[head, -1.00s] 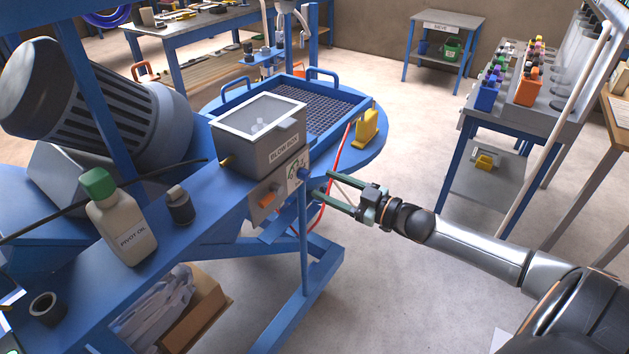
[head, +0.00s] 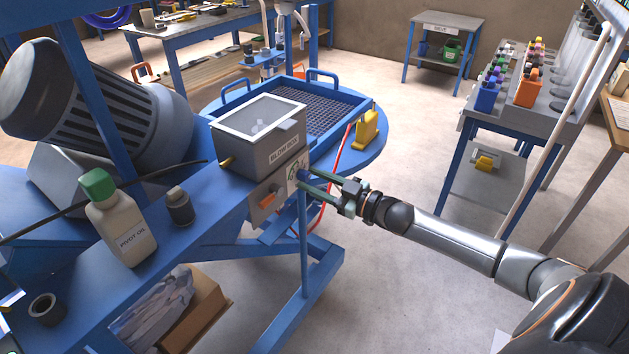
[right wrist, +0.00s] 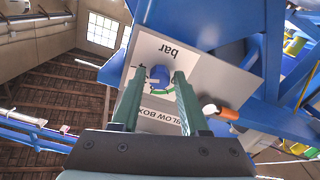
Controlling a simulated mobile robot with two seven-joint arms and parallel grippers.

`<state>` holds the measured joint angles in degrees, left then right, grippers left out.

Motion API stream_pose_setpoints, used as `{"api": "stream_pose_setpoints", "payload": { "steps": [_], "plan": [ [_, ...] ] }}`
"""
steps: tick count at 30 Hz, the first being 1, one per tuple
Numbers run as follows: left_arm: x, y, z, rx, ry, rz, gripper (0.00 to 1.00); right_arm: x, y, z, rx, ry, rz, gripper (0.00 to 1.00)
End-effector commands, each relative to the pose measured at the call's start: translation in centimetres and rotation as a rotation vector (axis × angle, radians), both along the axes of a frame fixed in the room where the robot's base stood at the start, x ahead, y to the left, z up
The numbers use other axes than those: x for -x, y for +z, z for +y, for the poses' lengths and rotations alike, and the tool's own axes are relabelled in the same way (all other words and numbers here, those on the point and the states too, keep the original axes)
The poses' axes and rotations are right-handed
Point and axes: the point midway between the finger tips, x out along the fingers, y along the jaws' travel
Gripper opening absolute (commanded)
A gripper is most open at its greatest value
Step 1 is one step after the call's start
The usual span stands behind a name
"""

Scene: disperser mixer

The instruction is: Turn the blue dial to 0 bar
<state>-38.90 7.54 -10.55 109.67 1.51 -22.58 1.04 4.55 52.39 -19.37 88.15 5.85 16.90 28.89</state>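In the right wrist view the dial (right wrist: 160,77) shows between my fingertips, with a green arc and the upside-down word "bar" on the plate (right wrist: 160,50). Its pointer and the scale figures are too small to read. My right gripper (head: 310,180) is open, its fingers on either side of the dial with gaps visible; I cannot tell whether either touches. It also shows in the right wrist view (right wrist: 156,84). My left gripper is out of view.
An orange-handled knob (head: 269,201) sits left of the dial on the same grey housing. A red hose (head: 340,150) and a blue post (head: 304,245) are close to my right gripper. A pivot oil bottle (head: 122,225) stands on the blue beam.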

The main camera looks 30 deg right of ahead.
Motion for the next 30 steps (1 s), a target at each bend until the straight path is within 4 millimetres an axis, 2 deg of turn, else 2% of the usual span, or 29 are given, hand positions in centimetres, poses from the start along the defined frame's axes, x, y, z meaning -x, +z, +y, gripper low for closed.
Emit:
{"api": "stream_pose_setpoints", "payload": {
  "steps": [2,11,23,30],
  "plan": [
    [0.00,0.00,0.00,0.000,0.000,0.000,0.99,0.01,0.00,0.01,0.000,0.000,0.000,0.34],
    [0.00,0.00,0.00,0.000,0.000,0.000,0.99,0.02,0.00,0.00,0.000,0.000,0.000,0.00],
    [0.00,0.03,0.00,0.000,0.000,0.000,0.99,0.02,0.00,0.00,0.009,0.000,-0.004,0.00],
    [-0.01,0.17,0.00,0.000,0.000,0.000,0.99,0.00,0.03,-0.03,0.085,-0.001,-0.037,0.00]
  ]
}}
